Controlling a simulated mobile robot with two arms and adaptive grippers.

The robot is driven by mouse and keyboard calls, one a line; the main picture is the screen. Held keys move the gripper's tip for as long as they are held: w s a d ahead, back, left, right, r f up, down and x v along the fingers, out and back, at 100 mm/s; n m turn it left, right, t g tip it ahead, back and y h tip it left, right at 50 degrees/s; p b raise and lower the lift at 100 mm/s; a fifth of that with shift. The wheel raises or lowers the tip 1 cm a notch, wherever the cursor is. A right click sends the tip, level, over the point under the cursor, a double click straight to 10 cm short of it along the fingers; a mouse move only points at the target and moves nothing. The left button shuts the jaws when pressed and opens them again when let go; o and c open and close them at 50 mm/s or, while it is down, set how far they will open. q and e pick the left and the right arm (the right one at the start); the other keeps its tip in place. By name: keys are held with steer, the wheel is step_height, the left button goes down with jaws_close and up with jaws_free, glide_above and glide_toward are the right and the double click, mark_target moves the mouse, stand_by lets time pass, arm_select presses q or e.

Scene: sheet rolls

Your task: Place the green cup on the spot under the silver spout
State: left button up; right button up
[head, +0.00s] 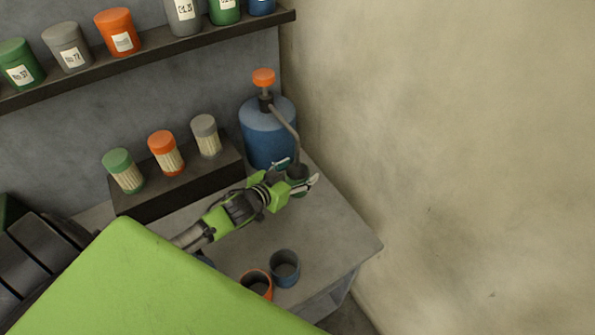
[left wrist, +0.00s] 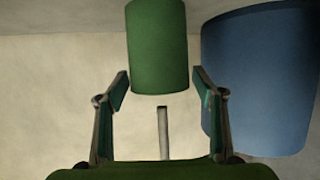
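The green cup (head: 298,173) is under the end of the silver spout (head: 289,124), by the blue bottle's base, and looks upright on the table. My left gripper (head: 297,174) has its fingers around the cup, one on each side. In the left wrist view the green cup (left wrist: 158,48) lies between and beyond the fingertips (left wrist: 161,72), with a narrow gap on each side, so the fingers look open. The spot under the cup is hidden. My right gripper is out of view.
The blue bottle (head: 268,135) with an orange top stands close beside the gripper. A blue cup (head: 285,269) and an orange cup (head: 257,284) stand near the table's front edge. Three jars stand on a dark block (head: 180,187) at left. A wall (head: 450,150) bounds the right.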

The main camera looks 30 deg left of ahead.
arm_select(q)
steer(key=shift+r, duration=0.25)
steer(key=shift+s, duration=0.35)
steer(key=b+v, duration=0.1)
steer(key=v, duration=1)
